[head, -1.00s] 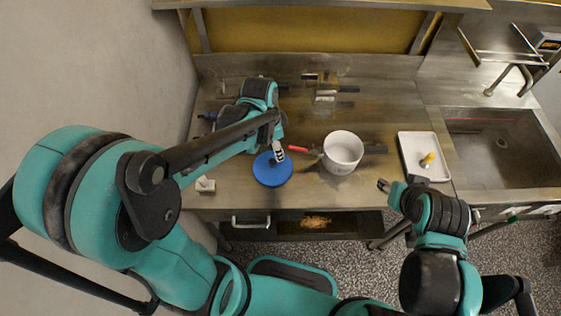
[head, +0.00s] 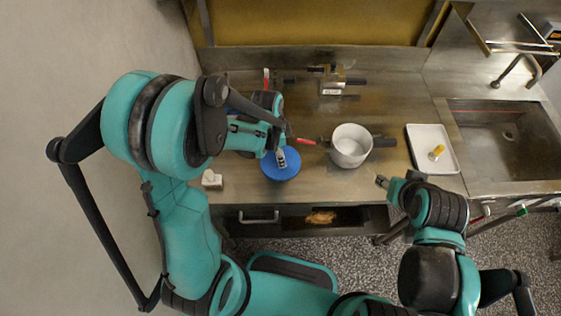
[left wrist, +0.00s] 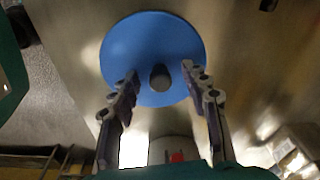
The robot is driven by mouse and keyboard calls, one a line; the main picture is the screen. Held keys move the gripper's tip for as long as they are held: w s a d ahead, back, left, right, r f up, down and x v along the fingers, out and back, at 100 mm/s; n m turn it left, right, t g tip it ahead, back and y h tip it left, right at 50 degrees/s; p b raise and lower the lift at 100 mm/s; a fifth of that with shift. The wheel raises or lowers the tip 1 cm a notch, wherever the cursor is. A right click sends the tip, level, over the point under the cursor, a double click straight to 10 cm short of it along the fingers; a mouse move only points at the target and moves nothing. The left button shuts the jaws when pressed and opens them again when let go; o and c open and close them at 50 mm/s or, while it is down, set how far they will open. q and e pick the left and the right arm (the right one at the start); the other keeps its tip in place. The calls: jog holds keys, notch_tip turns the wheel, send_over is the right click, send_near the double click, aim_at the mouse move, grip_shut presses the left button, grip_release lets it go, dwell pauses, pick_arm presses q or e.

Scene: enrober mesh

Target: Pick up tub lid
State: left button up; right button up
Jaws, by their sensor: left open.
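The tub lid is a round blue disc (head: 287,173) with a dark knob, lying on the steel table left of the white tub (head: 351,147). My left gripper (head: 280,158) is above the lid. In the left wrist view its open fingers (left wrist: 160,72) stand either side of the knob, with gaps between; whether they are down at knob height is unclear. My right gripper (head: 382,181) is near the table's front edge, away from the lid; its jaws are too small to read.
A white tray (head: 417,134) with a yellow-topped item lies right of the tub, beside the sink (head: 500,133). A red-handled tool (head: 306,141) lies between lid and tub. A small white block (head: 211,179) is left of the lid. Small metal parts (head: 333,87) lie at the back.

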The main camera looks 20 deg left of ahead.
pick_arm(q)
grip_shut()
jog(key=shift+r, duration=0.55)
jog(key=r, duration=0.1)
jog(key=r+p, duration=0.1)
jog(key=shift+s+d+r, duration=0.15)
jog(key=shift+d+r, duration=0.2)
jog(key=shift+d, duration=0.05)
jog(key=s+d, duration=0.2)
jog(key=d, duration=0.3)
jog(key=s+d+p, duration=0.1)
jog(key=d, duration=0.4)
jog(key=s+d, duration=0.2)
jog(key=d, duration=0.4)
jog(key=shift+s+d+f, duration=0.1)
jog(key=shift+s+f, duration=0.05)
jog(key=shift+s, duration=0.15)
